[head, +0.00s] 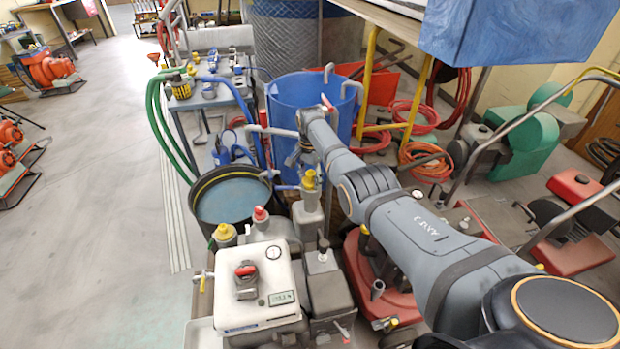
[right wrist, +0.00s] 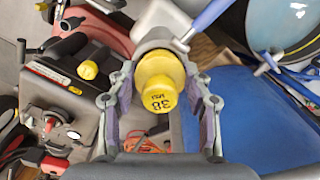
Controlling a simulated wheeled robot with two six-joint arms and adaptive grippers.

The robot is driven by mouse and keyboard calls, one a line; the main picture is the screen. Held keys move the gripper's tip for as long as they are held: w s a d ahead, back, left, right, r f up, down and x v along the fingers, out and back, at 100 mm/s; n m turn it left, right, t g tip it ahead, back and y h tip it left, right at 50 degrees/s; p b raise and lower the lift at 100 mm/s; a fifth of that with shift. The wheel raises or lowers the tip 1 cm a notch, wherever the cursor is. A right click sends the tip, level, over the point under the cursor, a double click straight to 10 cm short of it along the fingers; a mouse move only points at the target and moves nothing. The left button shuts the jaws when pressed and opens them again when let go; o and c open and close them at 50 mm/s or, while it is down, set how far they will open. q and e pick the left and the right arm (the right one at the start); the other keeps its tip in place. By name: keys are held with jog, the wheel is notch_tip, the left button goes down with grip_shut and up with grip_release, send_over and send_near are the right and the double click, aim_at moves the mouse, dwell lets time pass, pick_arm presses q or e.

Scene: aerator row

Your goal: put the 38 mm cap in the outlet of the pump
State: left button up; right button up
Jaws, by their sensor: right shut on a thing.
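The yellow 38 mm cap (right wrist: 158,95) is marked "38" and sits between the two fingers of my right gripper (right wrist: 160,105) in the right wrist view. The gripper is shut on it. A grey collar (right wrist: 155,40) with a blue lever (right wrist: 212,16) lies close beyond the cap. In the head view my right gripper (head: 303,160) points down beside the blue barrel. A yellow part (head: 310,180) shows just below it on a grey upright body (head: 308,215). The outlet is hidden. I cannot tell whether the cap touches or enters it. My left gripper is not in view.
A black tub of water (head: 232,195) stands left of the gripper, and a blue barrel (head: 290,100) stands behind it. A white unit (head: 255,300) with a red knob is in front. A red machine (head: 380,285) is under my arm. Open floor (head: 100,200) lies left.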

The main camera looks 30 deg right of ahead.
jog(key=shift+f, duration=0.4)
jog(key=o, duration=1.2)
jog(key=shift+o, duration=0.2)
notch_tip(320, 180, up, 12)
jog(key=shift+r, duration=0.1)
